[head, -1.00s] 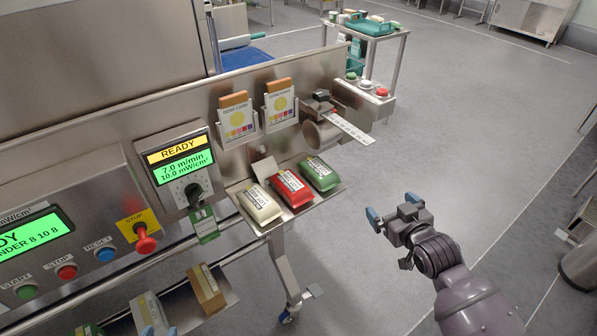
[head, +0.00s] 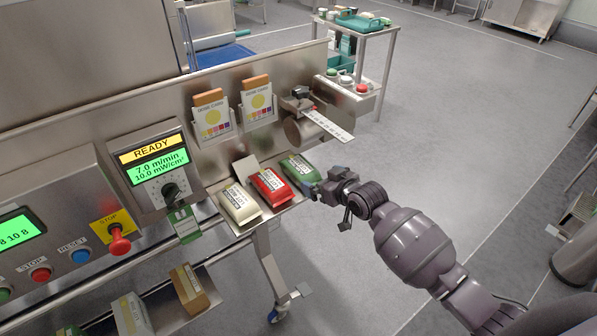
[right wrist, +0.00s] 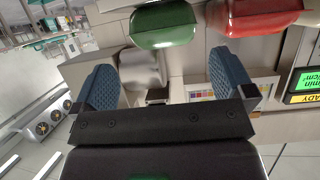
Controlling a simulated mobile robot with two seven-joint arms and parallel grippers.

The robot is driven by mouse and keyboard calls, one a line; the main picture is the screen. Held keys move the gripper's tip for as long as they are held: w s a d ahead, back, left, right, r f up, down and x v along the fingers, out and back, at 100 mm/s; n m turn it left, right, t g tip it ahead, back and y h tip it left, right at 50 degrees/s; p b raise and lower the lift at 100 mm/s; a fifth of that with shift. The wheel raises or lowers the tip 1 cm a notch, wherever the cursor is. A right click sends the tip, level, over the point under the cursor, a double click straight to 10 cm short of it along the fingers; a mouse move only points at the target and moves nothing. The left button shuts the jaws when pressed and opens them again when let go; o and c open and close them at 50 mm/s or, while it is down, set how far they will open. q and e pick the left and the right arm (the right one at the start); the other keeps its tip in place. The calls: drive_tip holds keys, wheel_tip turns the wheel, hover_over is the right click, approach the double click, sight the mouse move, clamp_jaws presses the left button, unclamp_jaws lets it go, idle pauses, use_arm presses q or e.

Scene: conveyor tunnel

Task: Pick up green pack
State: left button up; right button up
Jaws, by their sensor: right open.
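The green pack (head: 297,167) lies on a small metal shelf (head: 262,222), at the right end of a row beside a red pack (head: 269,185) and a cream pack (head: 239,204). My right gripper (head: 318,184) is at the shelf's right edge, close beside the green pack. In the right wrist view, my right gripper (right wrist: 165,78) has its blue fingers spread with nothing held between them. The green pack (right wrist: 164,24) shows there beyond the fingertips, at the top, partly cut off. Whether a finger touches the pack cannot be told. My left gripper is not in view.
Card holders (head: 213,117) and a roller with a white ruler (head: 325,123) are on the panel behind the shelf. A red stop button (head: 119,240) projects at the left. A lower shelf holds boxes (head: 188,288). The floor at right is open.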

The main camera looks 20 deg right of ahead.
sight(308, 172)
drive_tip(key=shift+a+x, duration=0.15)
drive_tip(key=shift+x, duration=1.2)
drive_tip(key=shift+a+x, duration=0.15)
drive_tip(key=shift+x, duration=1.2)
drive_tip(key=shift+w+a+f, duration=0.15)
drive_tip(key=shift+w+f, duration=0.1)
drive_tip(key=shift+w, duration=0.35)
drive_tip(key=shift+r, duration=0.1)
drive_tip(key=c, duration=1.3)
drive_tip(key=shift+o, duration=0.2)
drive_tip(key=shift+r, duration=0.1)
drive_tip(key=shift+r, duration=0.25)
drive_tip(key=s+d, duration=0.2)
drive_tip(key=s, duration=0.6)
drive_tip(key=s+d, duration=0.3)
drive_tip(key=s, duration=0.6)
drive_tip(key=shift+d+r, duration=0.35)
drive_tip(key=shift+r, duration=0.05)
